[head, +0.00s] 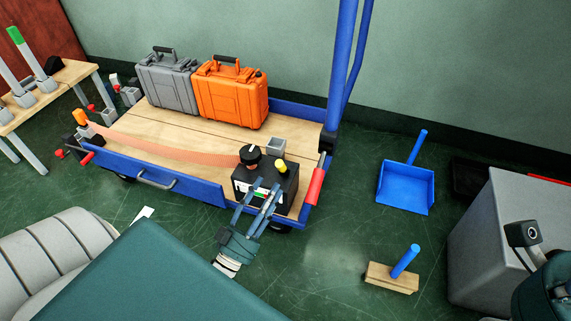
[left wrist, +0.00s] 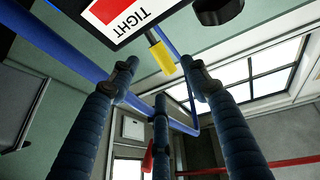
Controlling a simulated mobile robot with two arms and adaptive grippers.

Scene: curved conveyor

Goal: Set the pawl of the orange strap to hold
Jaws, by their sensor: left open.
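The orange strap (head: 165,147) runs across the cart deck to a black ratchet box (head: 284,190) at the cart's front right corner. On the box are a black knob (head: 250,155) and a yellow piece (head: 281,166); I cannot tell for sure which part is the pawl. My left gripper (head: 262,190) is open and empty at the near side of the box, partly covering its label. In the left wrist view the spread fingers (left wrist: 160,78) point toward the yellow piece (left wrist: 160,54), apart from it. The red and white TIGHT label (left wrist: 122,14) and the knob (left wrist: 217,10) show above.
A grey case (head: 167,84) and an orange case (head: 232,95) stand at the back of the cart deck (head: 150,122). A blue post (head: 340,65) rises by the box. A blue dustpan (head: 405,187) and a brush (head: 392,276) lie on the floor to the right.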

